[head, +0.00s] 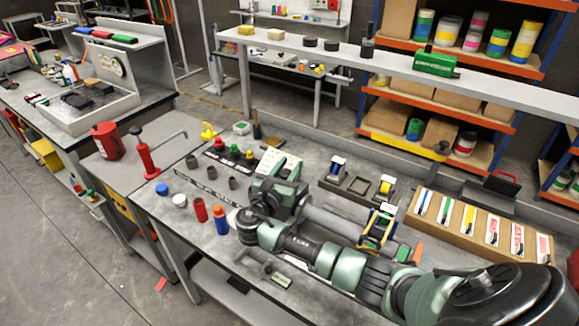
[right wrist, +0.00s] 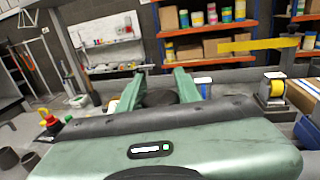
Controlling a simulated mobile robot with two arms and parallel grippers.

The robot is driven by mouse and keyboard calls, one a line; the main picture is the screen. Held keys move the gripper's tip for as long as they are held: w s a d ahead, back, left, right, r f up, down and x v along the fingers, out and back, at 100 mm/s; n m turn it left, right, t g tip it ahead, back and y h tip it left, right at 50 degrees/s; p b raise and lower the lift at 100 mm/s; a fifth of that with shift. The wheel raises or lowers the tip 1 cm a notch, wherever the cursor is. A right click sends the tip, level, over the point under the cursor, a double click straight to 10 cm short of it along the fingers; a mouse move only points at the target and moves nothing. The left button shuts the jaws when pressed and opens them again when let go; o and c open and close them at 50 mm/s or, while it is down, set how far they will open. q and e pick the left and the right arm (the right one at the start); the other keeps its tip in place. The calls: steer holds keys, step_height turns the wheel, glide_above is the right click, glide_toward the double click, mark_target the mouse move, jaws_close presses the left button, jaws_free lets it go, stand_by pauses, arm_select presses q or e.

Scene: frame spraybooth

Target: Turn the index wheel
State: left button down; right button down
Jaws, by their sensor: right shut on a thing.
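My right gripper (head: 278,170) reaches over the grey bench, with its green fingers pointing toward the back. In the right wrist view its two fingers (right wrist: 158,85) stand on either side of a dark, rounded thing (right wrist: 160,98) and are shut on it. This may be the index wheel, but its lower part is hidden behind the gripper body and I cannot tell its marks or angle. In the head view the gripper covers most of it. A pale panel with small marks (head: 281,158) lies just behind the fingers. My left gripper is not in view.
Red, green and yellow buttons (head: 234,150) and grey cups (head: 211,172) stand left of the gripper. Tape dispensers (head: 338,167) and a wooden card rack (head: 480,222) are right. A long raised shelf (head: 390,62) runs behind.

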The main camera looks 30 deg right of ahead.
steer(key=n+t+y+p, duration=0.2)
steer(key=shift+w+a+r+t, duration=0.15)
steer(key=shift+t, duration=0.25)
steer(key=shift+n+t+y+p, duration=0.35)
steer(key=shift+n+t+y, duration=0.15)
steer(key=shift+n+y, duration=0.1)
steer(key=shift+w+a+n+t+y, duration=0.2)
steer(key=shift+n+t+y, duration=0.5)
steer(key=shift+n+y, duration=0.25)
steer(key=y, duration=0.1)
steer(key=n+t+y, duration=0.1)
steer(key=n+t+y+b, duration=0.1)
steer(key=shift+w+a+f+y, duration=0.15)
steer(key=shift+a+f+y, duration=0.15)
steer(key=shift+y, duration=0.05)
steer(key=n+y+b, duration=0.2)
steer(key=y, duration=0.1)
steer(key=shift+w+a+t, duration=0.1)
steer(key=shift+a+t, duration=0.2)
steer(key=shift+t, duration=0.1)
steer(key=shift+a+r+n+y+b, duration=0.1)
steer(key=shift+a+n+y+b, duration=0.1)
steer(key=shift+n+y+b, duration=0.75)
